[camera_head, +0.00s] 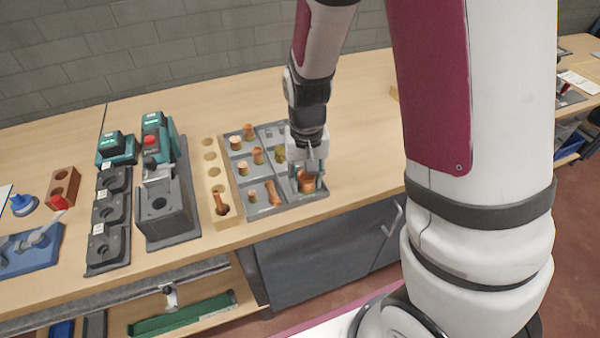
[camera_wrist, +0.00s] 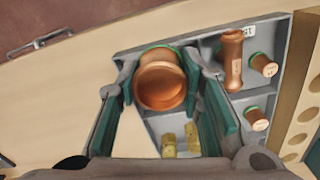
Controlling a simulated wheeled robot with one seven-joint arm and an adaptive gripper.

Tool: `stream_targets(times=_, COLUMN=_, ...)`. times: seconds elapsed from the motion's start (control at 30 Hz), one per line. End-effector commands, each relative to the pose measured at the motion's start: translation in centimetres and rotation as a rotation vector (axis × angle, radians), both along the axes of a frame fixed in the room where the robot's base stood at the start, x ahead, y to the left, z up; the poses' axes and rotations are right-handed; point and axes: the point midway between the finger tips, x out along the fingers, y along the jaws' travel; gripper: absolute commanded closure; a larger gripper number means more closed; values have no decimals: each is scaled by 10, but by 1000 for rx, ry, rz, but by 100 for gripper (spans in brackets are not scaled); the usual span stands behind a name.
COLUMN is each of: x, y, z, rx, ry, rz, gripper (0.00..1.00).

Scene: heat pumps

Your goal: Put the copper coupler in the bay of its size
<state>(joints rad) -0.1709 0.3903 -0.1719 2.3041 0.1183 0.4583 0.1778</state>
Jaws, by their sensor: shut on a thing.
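The large copper coupler (camera_head: 307,182) is between the fingers of my gripper (camera_head: 308,172), over the near right corner bay of the grey compartment tray (camera_head: 290,212). In the wrist view the coupler (camera_wrist: 160,82) shows its round end, with a green ring behind it, and both green-padded fingers of my gripper (camera_wrist: 162,88) flank it. I cannot tell whether its base touches the bay floor. Other bays of the tray hold smaller copper fittings (camera_wrist: 232,58) and brass pieces (camera_wrist: 181,142).
A wooden strip with holes (camera_head: 209,168) stands left of the tray and holds a copper piece (camera_head: 221,203). Further left are black holders (camera_head: 108,225), a grey fixture (camera_head: 165,215) and green tools (camera_head: 118,148). The bench (camera_head: 365,135) is clear right of the tray.

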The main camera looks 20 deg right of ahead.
Motion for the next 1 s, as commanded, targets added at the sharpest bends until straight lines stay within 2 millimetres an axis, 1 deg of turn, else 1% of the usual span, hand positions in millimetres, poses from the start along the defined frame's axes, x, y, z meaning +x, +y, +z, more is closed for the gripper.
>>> stream_targets(times=0.03, x=13, y=-2, z=-2, rx=-1, ry=-1, rz=-1, gripper=94)
stream_targets(times=0.1, x=27, y=-3, z=-3, rx=0, ry=-1, rz=-2, gripper=94)
stream_targets(times=0.2, x=42, y=-5, z=-4, rx=0, ry=0, rz=-2, gripper=94)
stream_targets(times=0.3, x=50, y=-5, z=-5, rx=0, ry=0, rz=-2, gripper=94)
stream_targets(times=0.43, x=52, y=-5, z=-9, rx=1, ry=2, rz=-1, gripper=94)
stream_targets(times=0.6, x=51, y=-5, z=-31, rx=0, ry=4, rz=-1, gripper=94)
stream_targets(times=0.7, x=52, y=-6, z=-40, rx=0, ry=2, rz=-2, gripper=94)
stream_targets(times=1.0, x=52, y=-5, z=-42, rx=0, ry=0, rz=-2, gripper=94)
